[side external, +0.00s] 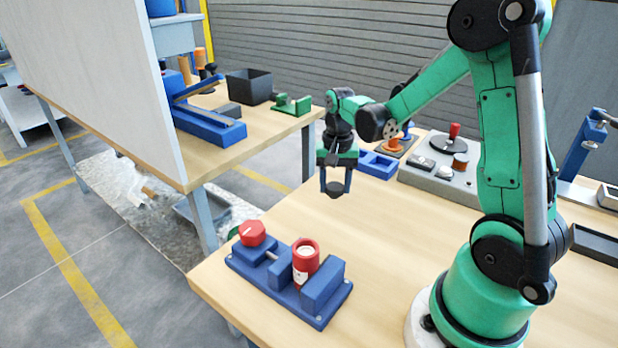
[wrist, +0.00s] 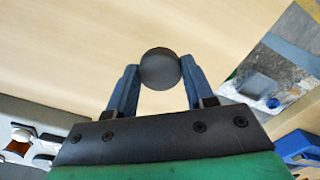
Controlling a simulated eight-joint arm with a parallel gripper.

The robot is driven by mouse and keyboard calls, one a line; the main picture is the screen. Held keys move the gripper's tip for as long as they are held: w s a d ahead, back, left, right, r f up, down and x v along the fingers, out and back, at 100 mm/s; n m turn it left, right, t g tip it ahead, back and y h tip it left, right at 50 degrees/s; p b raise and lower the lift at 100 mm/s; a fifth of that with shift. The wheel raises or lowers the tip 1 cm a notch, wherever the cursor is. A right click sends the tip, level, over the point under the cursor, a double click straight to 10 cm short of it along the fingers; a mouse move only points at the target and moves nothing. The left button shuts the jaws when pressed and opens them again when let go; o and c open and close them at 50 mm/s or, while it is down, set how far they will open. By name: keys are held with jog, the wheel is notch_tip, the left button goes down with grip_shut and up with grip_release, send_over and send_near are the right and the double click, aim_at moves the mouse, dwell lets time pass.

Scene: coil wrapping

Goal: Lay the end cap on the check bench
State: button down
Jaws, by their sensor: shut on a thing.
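My gripper (side external: 336,186) hangs fingers down above the near wooden table in the side external view. It is shut on the end cap (wrist: 159,68), a dark grey round piece between the two fingertips in the wrist view. In the side view the end cap (side external: 335,190) is a small dark shape at the fingertips, held clear of the tabletop. A second wooden bench (side external: 205,160) stands at the back left, across a gap. No label shows which surface is the check bench.
A blue fixture with red parts (side external: 290,275) stands at the near table's front left. A grey control box (side external: 440,175) and blue tray (side external: 375,163) are behind. The far bench holds a blue device (side external: 208,125), black bin (side external: 249,86) and green block (side external: 291,104). The near table's middle (side external: 400,235) is clear.

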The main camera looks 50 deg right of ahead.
aim_at(335, 186)
jog(key=shift+f, duration=1.6)
jog(key=shift+f, duration=0.2)
jog(key=shift+c, duration=1.6)
grip_release()
jog(key=shift+r, duration=0.1)
notch_tip(335, 186, up, 12)
jog(key=shift+r, duration=0.1)
jog(key=s+a+n+t, duration=0.3)
jog(key=a+n+t, duration=0.4)
jog(key=a+n, duration=0.4)
jog(key=a, duration=0.3)
jog(key=shift+s+r, duration=0.15)
jog(key=shift+r, duration=0.1)
